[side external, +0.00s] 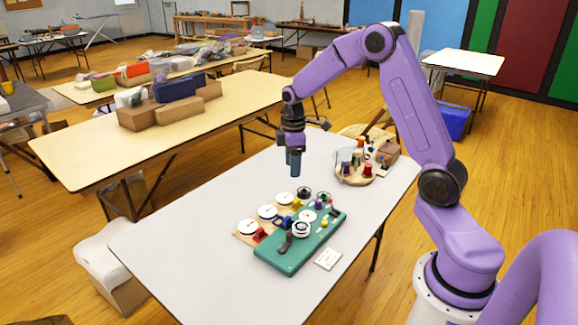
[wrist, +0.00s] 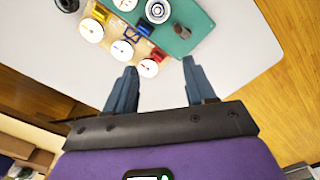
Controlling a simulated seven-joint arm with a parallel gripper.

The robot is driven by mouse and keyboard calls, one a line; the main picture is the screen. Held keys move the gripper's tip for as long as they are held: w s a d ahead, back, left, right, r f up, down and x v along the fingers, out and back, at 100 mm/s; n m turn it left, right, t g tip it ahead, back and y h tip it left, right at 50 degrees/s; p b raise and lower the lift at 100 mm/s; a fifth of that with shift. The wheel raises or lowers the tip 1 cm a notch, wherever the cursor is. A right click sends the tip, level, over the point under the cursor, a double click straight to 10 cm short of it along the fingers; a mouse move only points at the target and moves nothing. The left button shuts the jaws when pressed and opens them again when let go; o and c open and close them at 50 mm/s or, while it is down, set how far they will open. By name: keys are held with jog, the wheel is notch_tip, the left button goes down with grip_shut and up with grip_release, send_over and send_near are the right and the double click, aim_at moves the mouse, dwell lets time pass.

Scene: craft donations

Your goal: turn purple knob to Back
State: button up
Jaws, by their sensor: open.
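A green board (side external: 276,254) lies on the grey-white table and carries dials and small knobs. A small purple piece (side external: 319,203), seemingly the purple knob, sits near its far end; its pointing direction is too small to tell. The green board also shows at the top of the wrist view (wrist: 203,38), with a brown handle (wrist: 181,31) and a ringed dial (wrist: 158,10); I cannot make out the purple knob there. My gripper (side external: 295,172) is open and empty, pointing down above the table, apart from the board. Its two fingers show in the wrist view (wrist: 160,68).
A tan board with white dials (side external: 247,228) and red, blue and yellow pieces lies beside the green board. A dark round item (side external: 304,193) is behind. A round wooden tray (side external: 352,179) holds spools and a jar. A white card (side external: 328,259) lies in front. The table's near-left is clear.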

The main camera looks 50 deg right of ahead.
jog(key=shift+s+a+r, duration=0.2)
jog(key=shift+s+a, duration=0.05)
jog(key=shift+a, duration=0.4)
jog(key=shift+s+a+r, duration=0.25)
jog(key=shift+s+a, duration=0.05)
jog(key=shift+a, duration=0.3)
jog(key=shift+s+a+r, duration=0.2)
jog(key=shift+s+a, duration=0.05)
jog(key=shift+a, duration=0.4)
jog(key=s+a+r+n, duration=0.1)
jog(key=s+a+r, duration=0.1)
jog(key=s+a, duration=0.5)
jog(key=s+a+r, duration=0.3)
jog(key=s+a, duration=0.3)
jog(key=s, duration=0.1)
jog(key=s+n, duration=0.1)
jog(key=s, duration=1.5)
jog(key=shift+s+a+n, duration=0.25)
jog(key=shift+a+n, duration=0.05)
jog(key=shift+r, duration=0.15)
